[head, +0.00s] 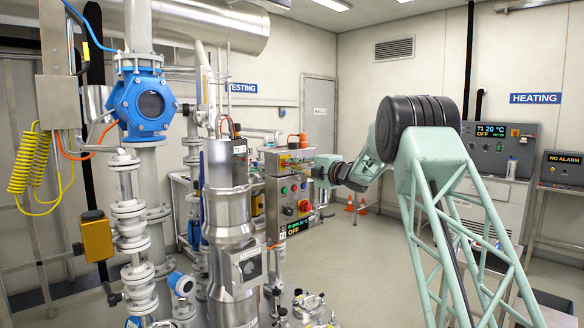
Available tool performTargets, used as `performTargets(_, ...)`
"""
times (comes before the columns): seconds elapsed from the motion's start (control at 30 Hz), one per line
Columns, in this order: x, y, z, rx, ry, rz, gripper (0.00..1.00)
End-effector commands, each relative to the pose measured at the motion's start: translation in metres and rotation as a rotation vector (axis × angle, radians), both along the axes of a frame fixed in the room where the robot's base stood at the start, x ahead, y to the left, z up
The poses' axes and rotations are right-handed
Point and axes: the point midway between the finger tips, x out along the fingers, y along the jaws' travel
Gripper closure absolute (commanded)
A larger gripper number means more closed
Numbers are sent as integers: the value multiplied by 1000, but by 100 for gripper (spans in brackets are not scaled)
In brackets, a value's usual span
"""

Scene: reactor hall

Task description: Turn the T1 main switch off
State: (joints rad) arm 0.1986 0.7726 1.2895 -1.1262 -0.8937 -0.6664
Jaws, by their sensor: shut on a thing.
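My gripper (316,173) is at the right edge of a grey control box in the middle of the head view. It is small and partly hidden there, and what is between its fingers cannot be made out. A heating cabinet (490,147) on the right has a display (490,130) reading "T1 20 °C OFF". A small red switch (515,132) sits right of that display, apart from my gripper; its turned position is too small to read.
The control box (276,197) has several buttons, a red knob (304,206) and an "OFF" display. A steel vessel (228,225) and piping with a blue fitting (142,103) crowd the left.

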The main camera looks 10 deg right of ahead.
Motion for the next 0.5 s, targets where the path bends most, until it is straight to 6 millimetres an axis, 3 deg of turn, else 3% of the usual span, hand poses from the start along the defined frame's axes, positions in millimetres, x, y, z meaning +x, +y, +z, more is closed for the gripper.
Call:
performTargets(0.2,0,0,-1,-1,1,0,100)
performTargets(0.23,0,0,-1,-1,1,0,90)
performTargets(0.33,0,0,-1,0,1,0,81)
performTargets(0.5,0,0,0,1,1,0,79)
